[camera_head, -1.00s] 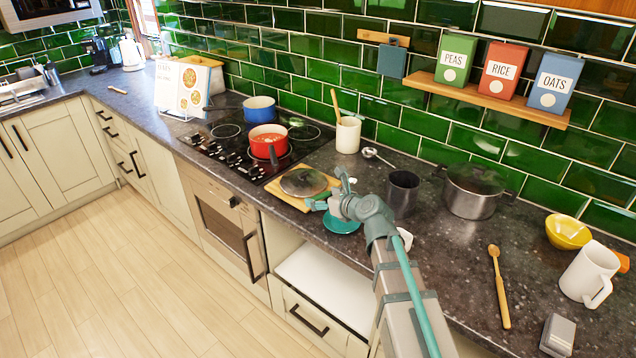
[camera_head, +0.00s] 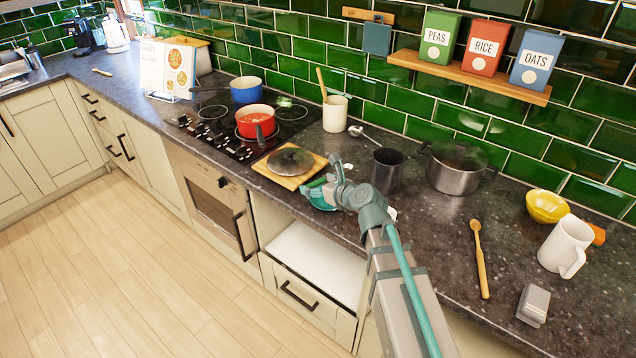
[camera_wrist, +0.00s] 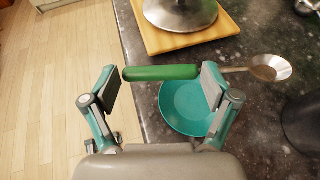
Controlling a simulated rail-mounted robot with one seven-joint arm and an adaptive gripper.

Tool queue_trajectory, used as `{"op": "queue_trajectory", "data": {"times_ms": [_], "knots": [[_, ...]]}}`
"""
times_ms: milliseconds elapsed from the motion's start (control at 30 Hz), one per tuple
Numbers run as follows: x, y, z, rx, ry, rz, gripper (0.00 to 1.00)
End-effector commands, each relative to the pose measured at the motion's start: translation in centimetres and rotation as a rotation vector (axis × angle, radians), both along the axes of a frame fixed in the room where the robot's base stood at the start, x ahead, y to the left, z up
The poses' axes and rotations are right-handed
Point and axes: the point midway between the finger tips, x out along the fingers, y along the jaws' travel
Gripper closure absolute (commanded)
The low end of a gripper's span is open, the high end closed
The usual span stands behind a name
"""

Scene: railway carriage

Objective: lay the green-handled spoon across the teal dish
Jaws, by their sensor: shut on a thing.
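The teal dish (camera_wrist: 187,112) lies on the dark counter below my gripper. In the head view the dish (camera_head: 322,201) is partly hidden by my gripper (camera_head: 322,184). The spoon's metal bowl (camera_wrist: 268,68) sticks out past the right finger. The handle passes over the dish's far edge in that view. I cannot tell whether the spoon touches the dish.
A wooden board (camera_head: 288,179) with a metal lid (camera_head: 290,161) is just beyond the dish. A dark cup (camera_head: 387,171) and a steel pot (camera_head: 457,169) stand to the right. A wooden spoon (camera_head: 480,262) lies on the counter. The counter's front edge is close by.

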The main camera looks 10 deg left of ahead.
Motion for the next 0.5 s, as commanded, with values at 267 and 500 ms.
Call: {"op": "queue_trajectory", "data": {"times_ms": [267,500], "knots": [[0.0,0.0,-2.2,-0.001,0.0,0.0,0.46],[0.0,0.0,-3.8,0.001,0.001,0.0,0.46]]}}
